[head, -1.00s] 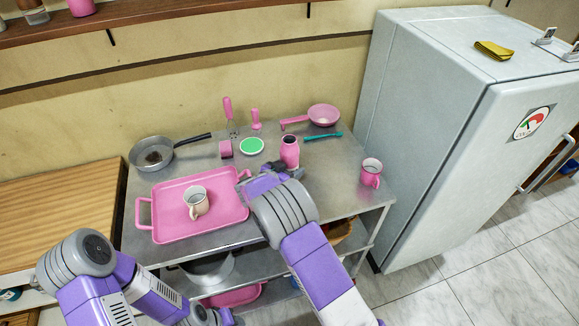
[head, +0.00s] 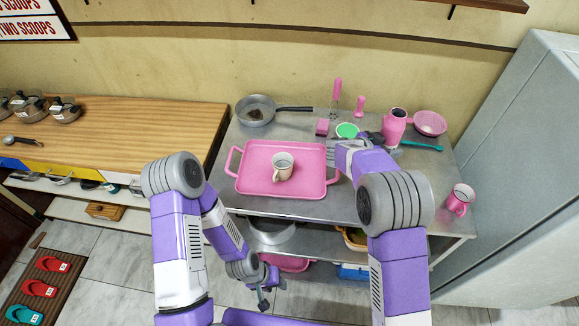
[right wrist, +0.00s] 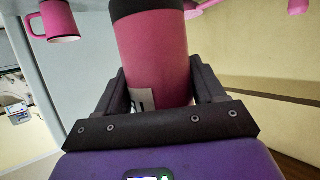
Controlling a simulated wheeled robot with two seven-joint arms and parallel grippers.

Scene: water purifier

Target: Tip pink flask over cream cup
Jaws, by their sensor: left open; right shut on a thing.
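The pink flask (head: 396,127) is at the back right of the steel table, its dark open mouth facing up. My right gripper (head: 378,139) is shut on its side; in the right wrist view the flask (right wrist: 152,55) sits between both fingers (right wrist: 152,88). It looks slightly raised, but its base is partly hidden. The cream cup (head: 283,167) stands upright on the pink tray (head: 256,184), left of the flask and apart from it. My left gripper (head: 264,292) is open and empty, low in front of the table.
A pan (head: 256,111), a green-topped round item (head: 347,130), pink utensils (head: 336,95) and a pink bowl (head: 430,123) line the table's back. A pink mug (head: 460,199) stands near the right edge, beside the fridge (head: 530,150).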

